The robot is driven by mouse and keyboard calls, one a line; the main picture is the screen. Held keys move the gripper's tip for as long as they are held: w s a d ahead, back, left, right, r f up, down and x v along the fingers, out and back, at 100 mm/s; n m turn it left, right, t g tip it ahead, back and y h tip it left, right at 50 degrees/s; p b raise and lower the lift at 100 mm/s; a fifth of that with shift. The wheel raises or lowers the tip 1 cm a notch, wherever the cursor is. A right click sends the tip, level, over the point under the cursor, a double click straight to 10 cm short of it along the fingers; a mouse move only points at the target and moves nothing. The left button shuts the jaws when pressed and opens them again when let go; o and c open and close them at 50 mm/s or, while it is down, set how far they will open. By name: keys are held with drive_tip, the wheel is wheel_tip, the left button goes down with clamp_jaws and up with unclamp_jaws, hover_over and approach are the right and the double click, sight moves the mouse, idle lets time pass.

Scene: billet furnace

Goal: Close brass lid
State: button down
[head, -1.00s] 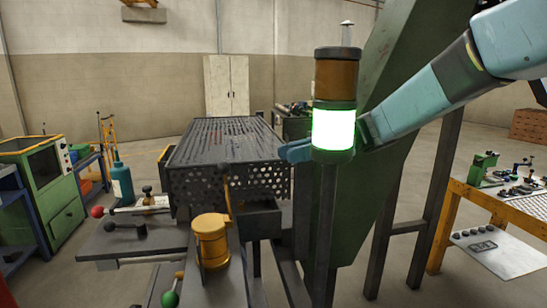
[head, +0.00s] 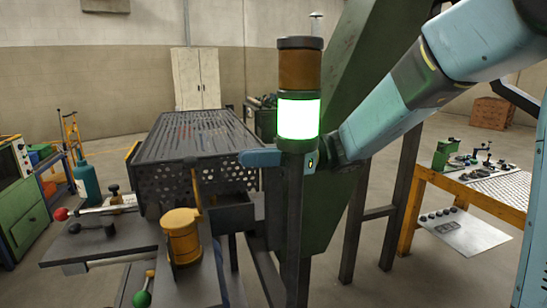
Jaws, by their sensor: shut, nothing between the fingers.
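A brass pot (head: 183,240) stands upright on a dark metal ledge, left of centre and close in front. A thin upright brass piece (head: 197,188) rises at its back right; it looks like the lid standing open, seen nearly edge-on, but I cannot be sure. My gripper (head: 260,158) reaches in from the right, passing behind the signal lamp post. Its light blue fingers are shut and empty, pointing left. They are higher than the pot and to its right in the picture, with a gap to the brass piece. The lamp post hides part of my gripper.
A signal lamp (head: 298,118) with a lit green section stands in front of my gripper. A perforated dark metal box (head: 205,178) lies behind the pot. Levers with red (head: 61,214) and green (head: 141,299) knobs are to the left. An orange-framed workbench (head: 482,203) stands right.

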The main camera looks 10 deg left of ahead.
sight(196, 184)
drive_tip(key=x, duration=0.7)
drive_tip(key=shift+a, duration=0.1)
drive_tip(key=shift+w, duration=0.1)
